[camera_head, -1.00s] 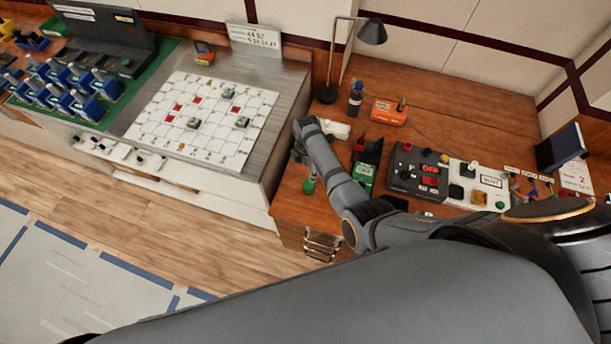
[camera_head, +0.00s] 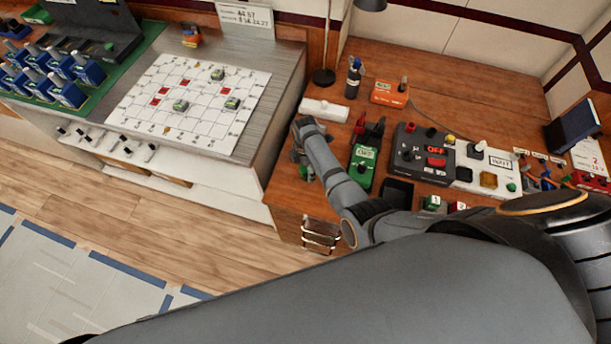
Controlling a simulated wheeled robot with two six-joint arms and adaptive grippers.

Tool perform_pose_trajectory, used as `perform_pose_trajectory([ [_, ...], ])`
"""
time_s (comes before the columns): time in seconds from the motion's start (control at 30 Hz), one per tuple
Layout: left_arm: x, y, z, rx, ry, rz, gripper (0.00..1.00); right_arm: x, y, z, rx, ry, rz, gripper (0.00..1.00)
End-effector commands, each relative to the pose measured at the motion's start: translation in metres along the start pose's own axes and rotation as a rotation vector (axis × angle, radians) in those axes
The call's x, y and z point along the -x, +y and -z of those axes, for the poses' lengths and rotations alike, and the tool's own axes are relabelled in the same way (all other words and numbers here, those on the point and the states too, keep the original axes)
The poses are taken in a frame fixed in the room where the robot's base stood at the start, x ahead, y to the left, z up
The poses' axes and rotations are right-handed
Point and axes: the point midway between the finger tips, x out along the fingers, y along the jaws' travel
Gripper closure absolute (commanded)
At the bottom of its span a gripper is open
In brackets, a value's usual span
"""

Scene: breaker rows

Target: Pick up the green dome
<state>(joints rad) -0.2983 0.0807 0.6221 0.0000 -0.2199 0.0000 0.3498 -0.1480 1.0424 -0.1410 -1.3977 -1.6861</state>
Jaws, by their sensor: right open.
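My right gripper (camera_head: 298,157) is over the front left of the wooden desk (camera_head: 285,196), with my arm reaching in from the right. Its fingers are small and mostly hidden behind my wrist; they are open. A small green thing (camera_head: 305,173) shows just beside and below the fingers; it may be the green dome, but its shape is too small to make out. I cannot tell whether the fingers touch it. My left gripper is out of view.
A green box (camera_head: 362,176) with a knob stands right of my wrist. A black control box (camera_head: 421,158) and a white panel (camera_head: 484,172) are further right. A white block (camera_head: 325,110), a bottle (camera_head: 354,80) and a lamp base (camera_head: 324,77) stand behind.

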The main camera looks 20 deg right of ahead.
Motion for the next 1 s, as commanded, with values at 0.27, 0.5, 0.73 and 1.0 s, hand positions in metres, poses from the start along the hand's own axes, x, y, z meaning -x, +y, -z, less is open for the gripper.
perform_pose_trajectory([
  [0.27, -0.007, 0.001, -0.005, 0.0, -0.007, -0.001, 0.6, -0.006, 0.0, 0.0, 0.0, 0.0, -0.001, 0.28],
  [0.5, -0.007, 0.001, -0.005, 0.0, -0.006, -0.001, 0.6, -0.006, 0.0, 0.0, 0.0, 0.0, 0.0, 0.61],
  [0.73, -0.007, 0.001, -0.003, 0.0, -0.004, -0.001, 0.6, -0.006, 0.0, 0.0, 0.0, 0.0, 0.0, 0.77],
  [1.0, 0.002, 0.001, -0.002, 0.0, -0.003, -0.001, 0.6, 0.003, 0.0, 0.0, 0.0, 0.0, 0.0, 0.77],
])
